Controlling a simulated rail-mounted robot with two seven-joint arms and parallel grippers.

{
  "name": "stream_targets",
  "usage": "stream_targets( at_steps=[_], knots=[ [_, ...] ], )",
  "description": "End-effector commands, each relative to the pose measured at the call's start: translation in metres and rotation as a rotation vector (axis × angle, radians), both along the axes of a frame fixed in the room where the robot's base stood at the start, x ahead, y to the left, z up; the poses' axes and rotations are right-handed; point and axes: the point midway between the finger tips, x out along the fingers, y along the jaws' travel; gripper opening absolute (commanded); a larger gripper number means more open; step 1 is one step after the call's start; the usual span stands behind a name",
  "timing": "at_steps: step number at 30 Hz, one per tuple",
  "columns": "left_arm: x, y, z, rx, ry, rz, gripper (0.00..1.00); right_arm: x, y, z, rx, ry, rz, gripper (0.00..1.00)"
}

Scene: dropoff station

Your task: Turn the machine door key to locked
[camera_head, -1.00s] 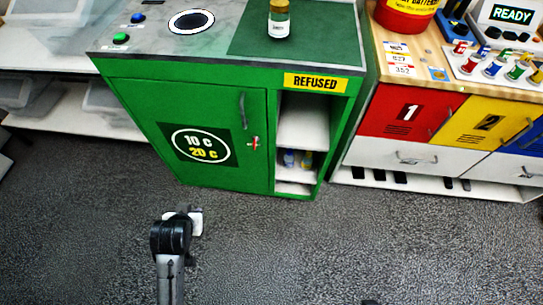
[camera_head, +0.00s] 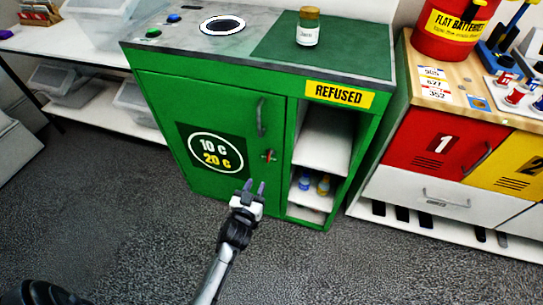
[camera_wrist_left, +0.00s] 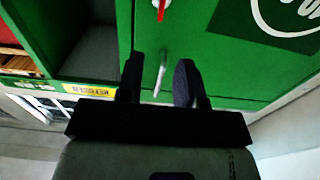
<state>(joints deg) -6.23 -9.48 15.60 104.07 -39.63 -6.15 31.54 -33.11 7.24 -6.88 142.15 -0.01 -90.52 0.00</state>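The green machine door (camera_head: 170,110) is shut, with a "10 C 20 C" label and a grey handle (camera_head: 261,116). The small key (camera_head: 268,156), with a red part, sits in the door just below the handle near its right edge. My left gripper (camera_head: 254,187) is open and empty, in front of the door and below the key in the picture. In the left wrist view, the gripper (camera_wrist_left: 158,78) shows its two dark fingers apart, with the handle (camera_wrist_left: 161,72) appearing between them and beyond. The red key (camera_wrist_left: 160,9) is at the top edge there. My right gripper is not in view.
A bottle (camera_head: 308,27) stands on the machine top. Red and yellow lockers (camera_head: 426,135) stand to the right. The grey floor before the door is clear.

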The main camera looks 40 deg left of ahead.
Motion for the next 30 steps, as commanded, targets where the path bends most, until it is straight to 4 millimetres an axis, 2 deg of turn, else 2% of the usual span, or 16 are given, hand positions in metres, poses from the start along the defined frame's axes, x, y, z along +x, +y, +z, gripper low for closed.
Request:
stream_targets(
  at_steps=[5, 18, 24, 30],
  knots=[
    [0.019, 0.007, -0.002, -0.008, -0.004, 0.0, 0.34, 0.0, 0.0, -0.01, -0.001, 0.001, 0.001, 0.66],
    [0.093, 0.036, -0.003, -0.007, -0.002, 0.001, 0.34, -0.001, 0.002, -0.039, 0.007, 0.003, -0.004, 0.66],
    [0.115, 0.044, -0.002, -0.007, -0.001, 0.002, 0.34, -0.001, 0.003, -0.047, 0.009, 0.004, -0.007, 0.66],
    [0.125, 0.048, -0.001, -0.009, 0.0, 0.002, 0.34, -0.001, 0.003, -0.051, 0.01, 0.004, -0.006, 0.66]
  ],
)
